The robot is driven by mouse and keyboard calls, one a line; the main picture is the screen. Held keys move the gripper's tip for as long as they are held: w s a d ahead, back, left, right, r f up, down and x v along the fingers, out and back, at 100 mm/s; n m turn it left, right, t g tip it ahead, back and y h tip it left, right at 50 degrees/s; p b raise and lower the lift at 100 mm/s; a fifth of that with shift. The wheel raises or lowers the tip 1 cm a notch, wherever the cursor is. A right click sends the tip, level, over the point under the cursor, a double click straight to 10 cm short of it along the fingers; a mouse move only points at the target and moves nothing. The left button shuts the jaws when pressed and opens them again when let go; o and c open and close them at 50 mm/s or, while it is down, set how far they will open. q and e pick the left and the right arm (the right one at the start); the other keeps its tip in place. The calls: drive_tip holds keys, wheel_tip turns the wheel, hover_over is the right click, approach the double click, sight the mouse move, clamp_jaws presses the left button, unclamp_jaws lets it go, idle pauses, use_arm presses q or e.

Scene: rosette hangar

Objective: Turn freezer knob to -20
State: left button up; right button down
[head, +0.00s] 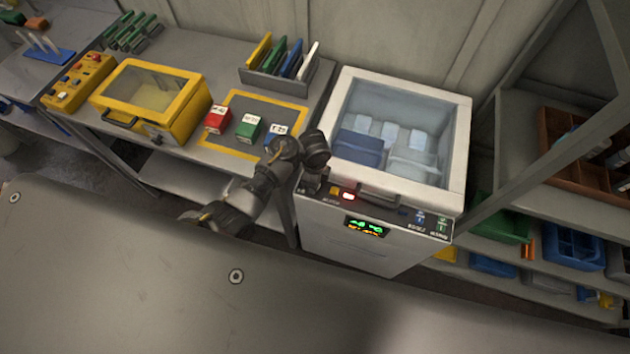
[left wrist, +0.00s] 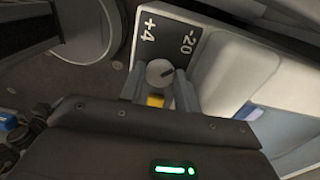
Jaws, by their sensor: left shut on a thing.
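The freezer (head: 340,245) is a white chest with a glass lid and a dark front control strip. Its knob (left wrist: 159,72) is a light grey disc with a dark pointer mark slanting up to the right, roughly toward the -20 side. In the left wrist view the label +4 (left wrist: 149,30) is above it and the label -20 (left wrist: 187,42) is above right. My left gripper (head: 312,184) is at the strip's left end; in the left wrist view its fingers (left wrist: 160,85) are shut on the knob, one each side. The head view hides the knob behind the gripper. My right gripper is out of view.
A red light (head: 348,196) and a display (head: 367,228) with green digits, too small to read, are on the freezer front. A yellow button (left wrist: 155,100) is near the knob. Left is a bench with a yellow case (head: 187,120) and red, green and blue boxes. Shelves stand right.

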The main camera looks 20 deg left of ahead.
use_arm(q)
drive_tip(key=shift+m, duration=0.3)
drive_tip(key=o, duration=1)
drive_tip(key=shift+r, duration=0.1)
